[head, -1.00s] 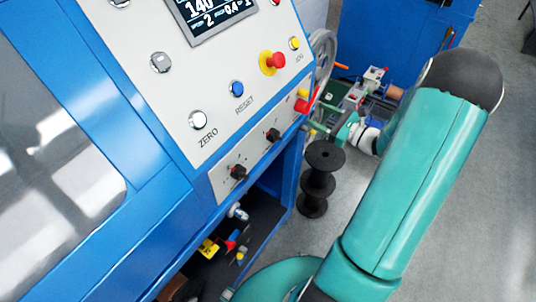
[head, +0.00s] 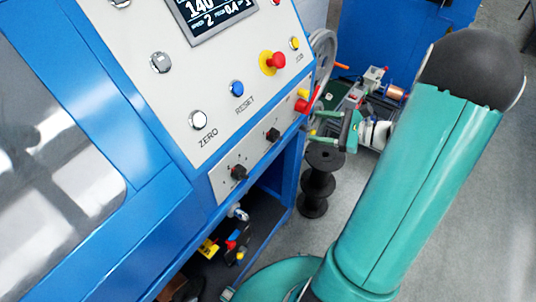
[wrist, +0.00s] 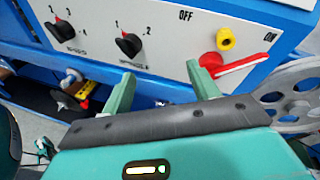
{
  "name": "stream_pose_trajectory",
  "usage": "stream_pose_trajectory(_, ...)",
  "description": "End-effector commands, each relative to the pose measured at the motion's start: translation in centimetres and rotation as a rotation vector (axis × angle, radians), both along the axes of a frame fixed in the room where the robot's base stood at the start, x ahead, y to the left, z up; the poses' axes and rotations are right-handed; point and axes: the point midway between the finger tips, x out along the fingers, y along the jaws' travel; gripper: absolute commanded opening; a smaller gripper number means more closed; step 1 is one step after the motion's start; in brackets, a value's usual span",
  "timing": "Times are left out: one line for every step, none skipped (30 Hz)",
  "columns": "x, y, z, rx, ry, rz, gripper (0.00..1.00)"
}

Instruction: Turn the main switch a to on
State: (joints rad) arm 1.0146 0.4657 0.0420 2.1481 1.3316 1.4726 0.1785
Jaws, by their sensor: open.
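In the head view the red switch part (head: 303,105) is at the panel's right edge. My gripper (wrist: 162,75) is open and empty. Its right finger is close to the lever's left end; I cannot tell if they touch. My gripper (head: 320,125) also shows in the head view beside the panel edge.
Two black rotary knobs (wrist: 130,45) (wrist: 62,30) sit left of the switch. A grey spoked wheel (wrist: 295,100) is right of my gripper. Black spools (head: 318,180) stand below the panel edge. A red emergency button (head: 276,61) is higher on the panel.

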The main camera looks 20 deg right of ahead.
Motion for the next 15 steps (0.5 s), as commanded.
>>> stream_pose_trajectory(0.0,0.9,0.4,-0.028,0.003,0.031,0.6)
stream_pose_trajectory(0.1,1.5,0.6,-0.043,0.006,0.049,0.6)
stream_pose_trajectory(0.0,2.1,0.8,-0.064,0.01,0.072,0.6)
stream_pose_trajectory(0.0,2.6,1.0,-0.081,0.012,0.09,0.6)
stream_pose_trajectory(0.0,3.2,1.1,-0.099,0.015,0.11,0.6)
stream_pose_trajectory(0.0,3.9,1.3,-0.123,0.017,0.135,0.6)
stream_pose_trajectory(-0.1,4.4,1.5,-0.141,0.019,0.155,0.6)
stream_pose_trajectory(-0.1,5.0,1.7,-0.158,0.021,0.174,0.6)
stream_pose_trajectory(-0.2,5.6,1.8,-0.182,0.023,0.198,0.6)
stream_pose_trajectory(-0.3,6.2,2.0,-0.201,0.025,0.216,0.6)
stream_pose_trajectory(-0.4,6.6,2.1,-0.22,0.026,0.235,0.6)
stream_pose_trajectory(-0.5,7.3,2.3,-0.244,0.027,0.26,0.6)
stream_pose_trajectory(-0.6,7.9,2.5,-0.267,0.027,0.283,0.6)
stream_pose_trajectory(-0.7,8.4,2.6,-0.289,0.028,0.303,0.6)
stream_pose_trajectory(-0.9,9.1,2.8,-0.317,0.028,0.331,0.6)
